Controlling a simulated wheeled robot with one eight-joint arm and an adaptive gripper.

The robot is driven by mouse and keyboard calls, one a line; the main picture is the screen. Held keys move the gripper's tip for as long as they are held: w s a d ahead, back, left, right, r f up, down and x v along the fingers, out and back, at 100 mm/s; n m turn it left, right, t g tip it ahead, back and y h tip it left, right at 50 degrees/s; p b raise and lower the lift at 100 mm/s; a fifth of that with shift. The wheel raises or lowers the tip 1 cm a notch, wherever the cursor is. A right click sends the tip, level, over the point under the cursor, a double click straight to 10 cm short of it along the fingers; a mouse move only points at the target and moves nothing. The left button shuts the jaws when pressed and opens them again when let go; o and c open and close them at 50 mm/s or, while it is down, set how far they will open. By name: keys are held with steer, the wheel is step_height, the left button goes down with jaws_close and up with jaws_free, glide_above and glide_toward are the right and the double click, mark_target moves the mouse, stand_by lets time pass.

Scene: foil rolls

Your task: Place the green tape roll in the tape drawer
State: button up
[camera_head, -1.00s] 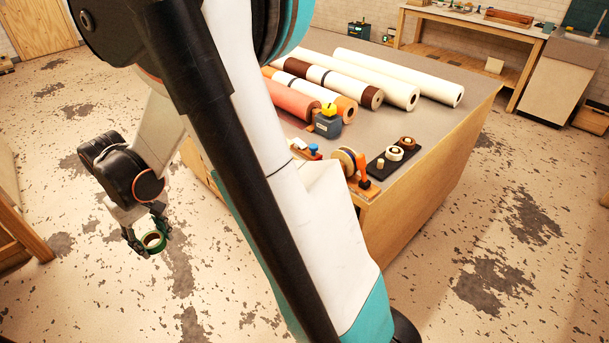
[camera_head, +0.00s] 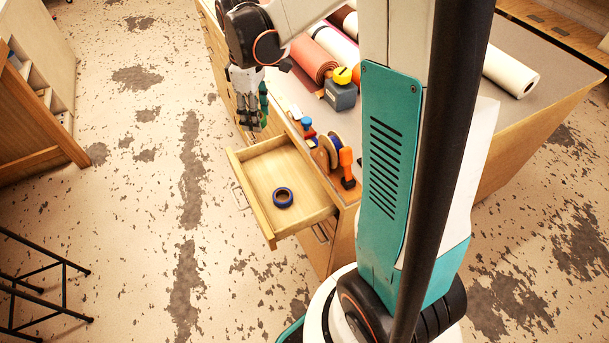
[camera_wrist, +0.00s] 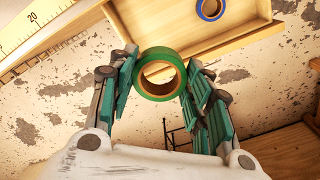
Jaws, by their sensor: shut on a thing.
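The green tape roll (camera_wrist: 159,52) is held between the fingertips of my gripper (camera_wrist: 160,80) in the wrist view. In the head view my gripper (camera_head: 255,118) hangs by the bench side, near the far left corner of the open tape drawer (camera_head: 262,172); the green roll cannot be made out clearly there. The drawer is pulled out and a blue tape roll (camera_head: 283,206) lies flat in it. In the wrist view the drawer (camera_wrist: 225,42) and the blue roll (camera_wrist: 210,9) show at the top, beyond the green roll.
The workbench top (camera_head: 545,70) carries an orange roll (camera_head: 313,58), a yellow and grey device (camera_head: 341,90) and an orange-handled tool (camera_head: 346,163) near the drawer. A black metal frame (camera_head: 40,280) stands at lower left. The drawer floor is bare around the blue roll.

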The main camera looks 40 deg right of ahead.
mark_target(267, 170)
steer(key=shift+n, duration=0.3)
steer(key=f+b, duration=0.2)
steer(key=f, duration=0.4)
steer(key=f+b, duration=0.2)
steer(key=f, duration=0.5)
steer(key=f+b, duration=0.3)
steer(key=f, duration=0.3)
steer(key=shift+s+d+f, duration=0.1)
steer(key=shift+d+f, duration=0.15)
steer(key=shift+f, duration=0.1)
steer(key=shift+f, duration=0.15)
steer(key=o, duration=1.1)
steer(key=shift+c, duration=0.2)
